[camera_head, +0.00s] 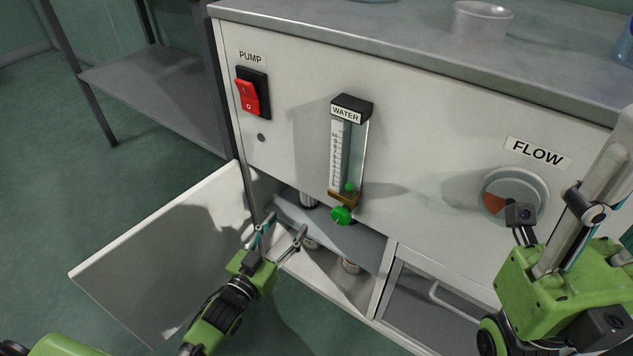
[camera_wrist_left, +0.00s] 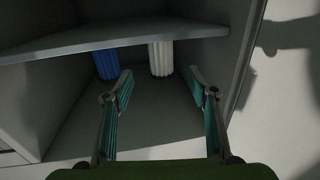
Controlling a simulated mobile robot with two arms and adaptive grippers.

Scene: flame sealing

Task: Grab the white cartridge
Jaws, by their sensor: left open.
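The white cartridge (camera_wrist_left: 160,58) is a ribbed upright cylinder under the shelf in the open cabinet, seen in the left wrist view. Its upper end is hidden by the shelf. My left gripper (camera_wrist_left: 160,76) is open and empty, its fingers spread to either side of the cartridge's line, with the cartridge beyond the fingertips. In the head view the left gripper (camera_head: 286,226) is at the cabinet opening. Two pale cartridge ends show below the shelf there; I cannot tell which is the white one. My right gripper (camera_head: 590,205) is by the flow dial, its fingers only partly visible.
A blue cartridge (camera_wrist_left: 106,63) stands left of the white one. The shelf (camera_wrist_left: 120,38) is close above both. The open cabinet door (camera_head: 160,255) is left of my left arm. The water meter (camera_head: 347,150) with a green knob is above the opening.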

